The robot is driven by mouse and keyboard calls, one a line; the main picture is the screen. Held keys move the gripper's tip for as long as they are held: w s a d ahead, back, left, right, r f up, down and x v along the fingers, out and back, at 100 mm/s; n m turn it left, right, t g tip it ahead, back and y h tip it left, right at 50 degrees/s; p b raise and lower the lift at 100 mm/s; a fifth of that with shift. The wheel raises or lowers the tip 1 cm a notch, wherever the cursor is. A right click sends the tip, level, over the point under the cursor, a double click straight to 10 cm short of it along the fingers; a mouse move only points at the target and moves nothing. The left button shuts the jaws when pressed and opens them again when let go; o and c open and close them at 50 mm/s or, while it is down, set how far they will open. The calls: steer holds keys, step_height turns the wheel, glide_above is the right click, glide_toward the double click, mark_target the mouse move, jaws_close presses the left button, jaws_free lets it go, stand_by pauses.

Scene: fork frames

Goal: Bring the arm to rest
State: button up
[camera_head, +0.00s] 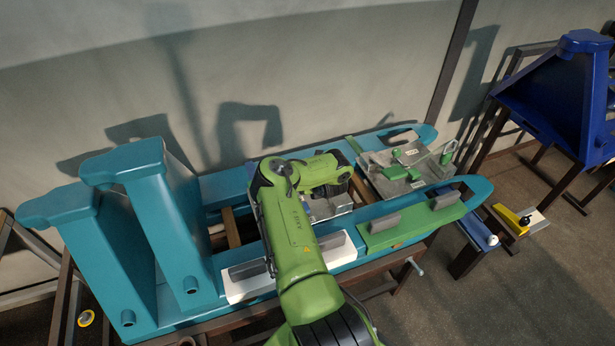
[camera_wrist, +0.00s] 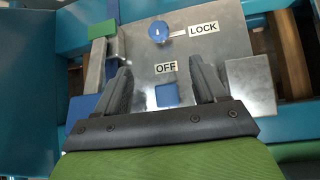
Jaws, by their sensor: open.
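My gripper (camera_wrist: 163,92) shows in the wrist view with its two dark fingers spread apart and nothing between them. It is over a grey metal panel (camera_wrist: 210,62). A blue square (camera_wrist: 167,95) under an OFF label shows between the fingers, and a round blue knob (camera_wrist: 158,31) beside a LOCK label is above it in the picture. In the head view my green arm reaches over the teal fork frame, and its end is bent down over the metal panel (camera_head: 322,207). The gripper's fingers are hidden there behind the arm.
The teal fork frame (camera_head: 150,250) has two tall uprights at left. A metal fixture with green clamps (camera_head: 408,172) sits to the right. A green block (camera_head: 410,225) and a white block (camera_head: 250,287) are on the near beam. A dark blue frame (camera_head: 550,100) stands far right.

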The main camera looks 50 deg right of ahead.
steer(key=shift+p+v, duration=0.4)
steer(key=shift+v, duration=0.4)
steer(key=shift+w+a, duration=0.1)
